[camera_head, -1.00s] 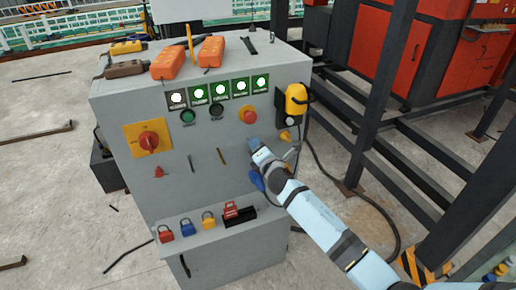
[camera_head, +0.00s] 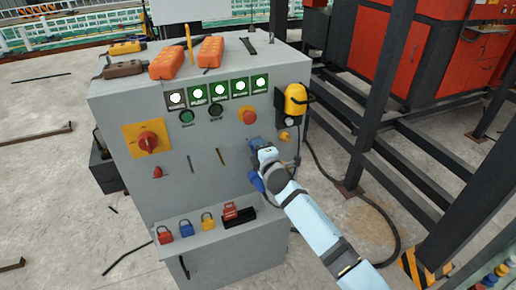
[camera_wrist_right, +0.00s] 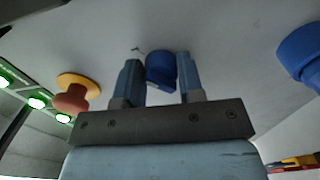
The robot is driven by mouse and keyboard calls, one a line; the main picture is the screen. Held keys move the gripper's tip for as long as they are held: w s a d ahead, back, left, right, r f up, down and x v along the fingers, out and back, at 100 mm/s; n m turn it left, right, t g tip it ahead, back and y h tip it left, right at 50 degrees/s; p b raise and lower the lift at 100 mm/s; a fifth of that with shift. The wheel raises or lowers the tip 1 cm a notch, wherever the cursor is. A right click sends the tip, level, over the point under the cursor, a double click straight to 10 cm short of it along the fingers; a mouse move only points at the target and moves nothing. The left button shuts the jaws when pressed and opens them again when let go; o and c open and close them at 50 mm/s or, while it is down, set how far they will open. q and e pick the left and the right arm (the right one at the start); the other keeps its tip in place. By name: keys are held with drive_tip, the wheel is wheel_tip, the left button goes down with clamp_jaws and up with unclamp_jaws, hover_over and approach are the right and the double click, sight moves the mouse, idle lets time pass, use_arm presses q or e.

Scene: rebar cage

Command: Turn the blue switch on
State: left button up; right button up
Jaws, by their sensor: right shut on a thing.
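The blue switch (camera_wrist_right: 160,72) is a round knob on the grey cabinet's front panel. In the right wrist view it sits between the two fingers of my right gripper (camera_wrist_right: 158,82), which is shut on it. In the head view my right gripper (camera_head: 258,147) is against the panel, below the red mushroom button (camera_head: 248,116). There the fingers largely cover the switch, so its exact setting cannot be read. My left gripper is in neither current view.
The grey cabinet (camera_head: 130,190) carries a red rotary switch (camera_head: 148,142), lit green indicators (camera_head: 220,91) and a yellow plug unit (camera_head: 295,100) with a hanging cable. Another blue part (camera_head: 256,181) lies below my gripper. Padlocks (camera_head: 208,221) stand on the lower ledge. Dark steel posts (camera_head: 385,100) rise at right.

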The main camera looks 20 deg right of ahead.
idle(0.4)
drive_tip(key=o, duration=0.9)
drive_tip(key=s, duration=1.3)
drive_tip(key=shift+s+d, duration=0.25)
drive_tip(key=shift+s, duration=0.15)
drive_tip(key=s+a+f+m+g+y+p, duration=0.1)
drive_tip(key=s+a+f+m+g+p, duration=0.1)
drive_tip(key=s+m, duration=0.3)
drive_tip(key=s+a+f+m+g+p, duration=0.1)
drive_tip(key=s+f+m+p, duration=0.3)
drive_tip(key=s, duration=0.9)
drive_tip(key=s+a+f+m+g+y+p, duration=0.1)
drive_tip(key=s+a+f+m+g+p, duration=0.1)
drive_tip(key=s+m, duration=0.4)
drive_tip(key=s+f+g+p, duration=0.1)
drive_tip(key=s+g+p, duration=0.1)
drive_tip(key=shift+s+a+f+y, duration=0.25)
drive_tip(key=shift+s+a+y, duration=0.05)
drive_tip(key=shift+s+a, duration=0.1)
